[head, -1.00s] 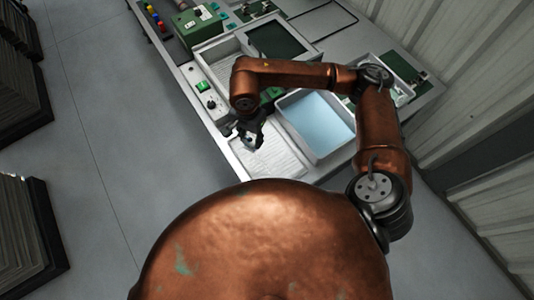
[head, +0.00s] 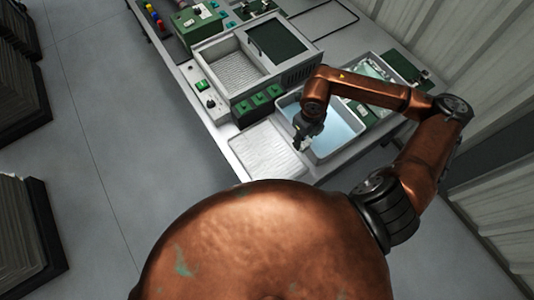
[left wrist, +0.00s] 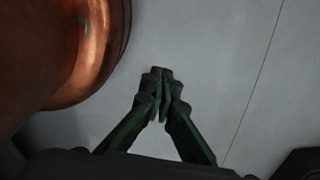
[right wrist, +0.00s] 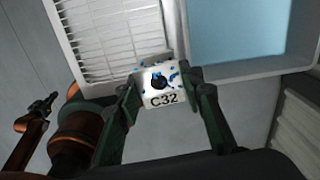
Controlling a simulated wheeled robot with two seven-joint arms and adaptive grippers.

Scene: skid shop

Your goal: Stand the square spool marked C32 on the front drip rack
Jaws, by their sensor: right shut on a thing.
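The white square spool marked C32 (right wrist: 160,86) shows in the right wrist view, with blue specks and a dark hole in its face. My right gripper (right wrist: 160,92) is shut on it, one finger on each side. In the head view my right gripper (head: 300,146) is above the border between the ribbed front drip rack (head: 262,155) and the blue basin; the spool is too small to read there. The rack also shows in the right wrist view (right wrist: 105,35), beyond the spool, and looks empty. My left gripper (left wrist: 162,90) is shut and empty above bare floor.
The basin of blue liquid (head: 289,101) stands right of the front rack; its wall also shows in the right wrist view (right wrist: 180,40). A grey machine with another ribbed bay (head: 232,75) and green switches stands behind. Floor on the left is clear, with dark stacks (head: 30,235) farther left.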

